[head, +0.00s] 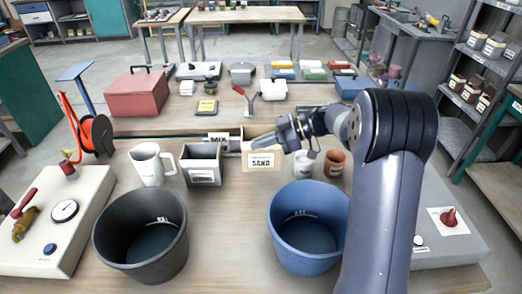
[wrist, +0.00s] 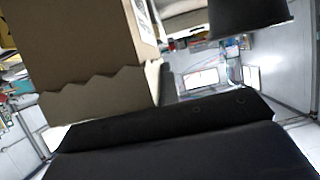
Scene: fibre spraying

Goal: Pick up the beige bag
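The beige bag (head: 262,160), labelled SAND, stands upright on the near worktable behind the two buckets. In the wrist view its brown side and jagged edge (wrist: 105,85) fill the upper left, very close to the camera. My gripper (head: 284,136) is at the bag's upper right corner and hides part of it. Its fingers look apart in the head view. In the wrist view a large black part of my gripper crosses the bottom, beside the bag. I cannot tell whether it touches the bag.
A black bucket (head: 118,226) and a blue bucket (head: 285,228) stand in front. A grey box (head: 201,164) and white jug (head: 150,163) stand left of the bag. A white cup (head: 304,164) and brown pot (head: 334,165) stand close on its right.

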